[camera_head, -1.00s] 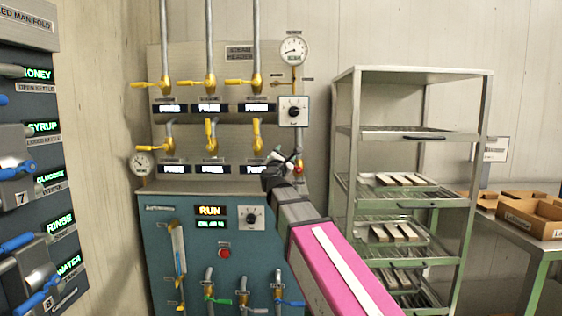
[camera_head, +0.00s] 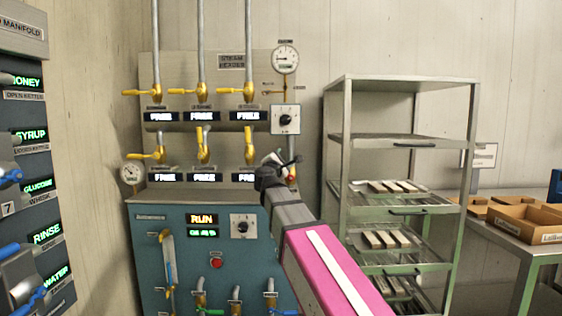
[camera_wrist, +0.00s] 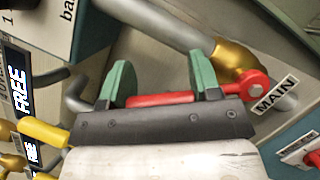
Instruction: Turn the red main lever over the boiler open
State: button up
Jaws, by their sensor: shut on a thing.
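The red main lever (camera_wrist: 160,98) runs roughly level across the wrist view, from between my green fingertips to a round red pivot on a brass valve. A "MAIN" label (camera_wrist: 275,95) sits beside the pivot. My gripper (camera_wrist: 163,80) is shut on the red lever, with the pivot end showing beyond the right finger. In the head view my gripper (camera_head: 281,163) is at the right edge of the boiler panel, below the dial box. My arm's end hides most of the lever there.
The teal boiler (camera_head: 170,240) stands below, with yellow-handled valves (camera_head: 203,140) and FREE displays to the left of my gripper. A round gauge (camera_head: 285,58) is above. A metal rack (camera_head: 400,139) stands to the right, with open wall between.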

jog(key=o, duration=1.3)
jog(key=v, duration=1)
jog(key=shift+s+a+f, duration=0.1)
jog(key=shift+s+a, duration=0.05)
jog(key=shift+s, duration=0.2)
jog(key=shift+c, duration=0.4)
